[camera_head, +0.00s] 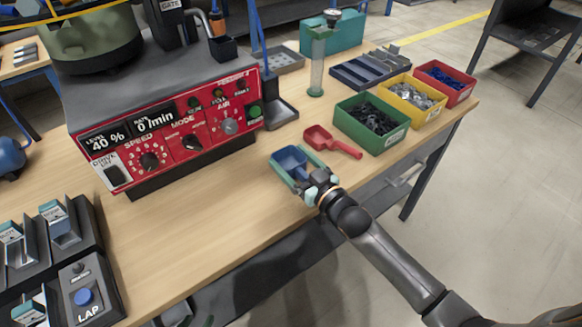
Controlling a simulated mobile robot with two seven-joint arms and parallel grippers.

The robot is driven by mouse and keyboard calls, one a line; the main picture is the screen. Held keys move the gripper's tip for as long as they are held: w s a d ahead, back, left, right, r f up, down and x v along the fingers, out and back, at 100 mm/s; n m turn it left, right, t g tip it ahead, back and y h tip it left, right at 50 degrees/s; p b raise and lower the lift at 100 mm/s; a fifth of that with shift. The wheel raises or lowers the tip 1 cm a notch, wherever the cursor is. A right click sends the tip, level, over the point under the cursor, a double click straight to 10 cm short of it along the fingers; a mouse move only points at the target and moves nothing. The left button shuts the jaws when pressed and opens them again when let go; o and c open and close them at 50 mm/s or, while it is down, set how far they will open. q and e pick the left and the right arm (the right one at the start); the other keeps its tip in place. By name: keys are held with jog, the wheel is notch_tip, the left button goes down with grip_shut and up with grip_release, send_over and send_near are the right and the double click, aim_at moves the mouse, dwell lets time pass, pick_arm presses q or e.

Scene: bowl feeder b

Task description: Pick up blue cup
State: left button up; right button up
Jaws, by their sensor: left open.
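The blue cup (289,158) is on the wooden table, near its front edge. It looks like a small scoop, with its handle side towards my right gripper. My right gripper (297,170), whose arm comes in from the lower right, is at the cup. Its pale teal fingers lie apart, one along each side of the cup. Whether they press on it cannot be told, and the gripper body hides part of the handle side. My left gripper is not in view.
A red scoop (331,143) lies just behind the gripper. Green (374,146), yellow (429,115) and red (463,95) bins of small parts stand to the right. A red control panel (160,125) stands at left. The table front (205,235) is bare.

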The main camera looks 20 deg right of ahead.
jog(key=c, duration=1)
